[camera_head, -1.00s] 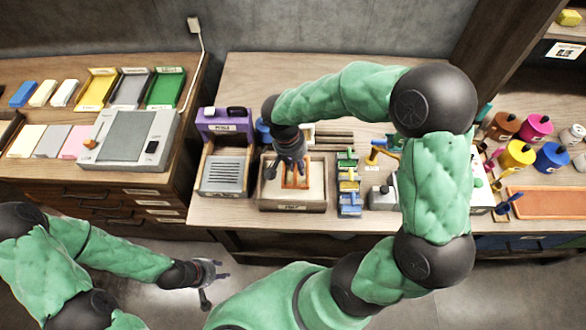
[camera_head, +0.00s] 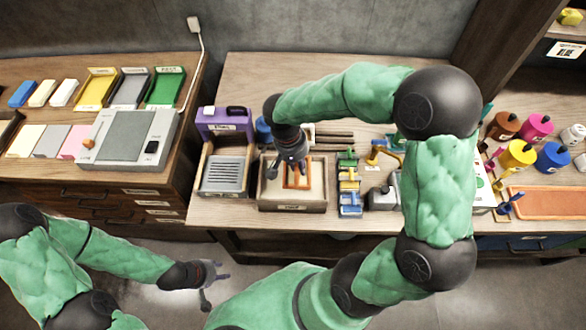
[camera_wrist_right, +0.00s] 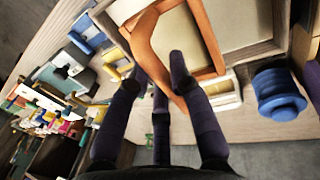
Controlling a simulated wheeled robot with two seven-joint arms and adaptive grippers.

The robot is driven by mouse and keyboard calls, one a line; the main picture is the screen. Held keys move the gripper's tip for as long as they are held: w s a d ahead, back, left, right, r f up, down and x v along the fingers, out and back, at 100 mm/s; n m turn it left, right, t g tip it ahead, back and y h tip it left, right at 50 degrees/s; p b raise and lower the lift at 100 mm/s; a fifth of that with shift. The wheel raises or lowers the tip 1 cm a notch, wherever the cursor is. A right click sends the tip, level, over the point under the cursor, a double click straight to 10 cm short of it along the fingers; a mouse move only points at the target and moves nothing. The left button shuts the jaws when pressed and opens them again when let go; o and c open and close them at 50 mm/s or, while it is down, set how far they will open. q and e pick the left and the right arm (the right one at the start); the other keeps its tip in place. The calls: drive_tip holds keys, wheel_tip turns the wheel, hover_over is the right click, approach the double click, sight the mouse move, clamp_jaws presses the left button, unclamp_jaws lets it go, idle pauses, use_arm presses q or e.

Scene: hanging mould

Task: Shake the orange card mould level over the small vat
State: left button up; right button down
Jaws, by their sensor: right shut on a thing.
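The orange card mould (camera_head: 297,181) is a small orange frame with a pale sheet area inside. It also shows large in the right wrist view (camera_wrist_right: 203,32). My right gripper (camera_head: 290,166) is shut on its edge and holds it over the small vat (camera_head: 292,207), a wooden box with pale contents. In the right wrist view the fingers (camera_wrist_right: 170,80) are at the mould's near corner; whether the mould is exactly level is hard to tell. My left gripper (camera_head: 217,273) hangs empty in front of the bench, low at the left, with its fingers apart.
A purple-backed wooden tray unit (camera_head: 223,176) stands just left of the vat. Several small green, yellow and blue clamps (camera_head: 348,183) stand close on its right. Paint pots (camera_head: 517,154) stand farther right.

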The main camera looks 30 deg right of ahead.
sight(297, 164)
drive_tip(key=shift+s+d, duration=0.15)
drive_tip(key=shift+d, duration=0.1)
drive_tip(key=shift+a, duration=0.15)
drive_tip(key=shift+w+a, duration=0.55)
drive_tip(key=shift+a, duration=0.15)
drive_tip(key=shift+r+p, duration=1.35)
drive_tip(key=shift+r, duration=0.7)
drive_tip(key=shift+s+f, duration=0.15)
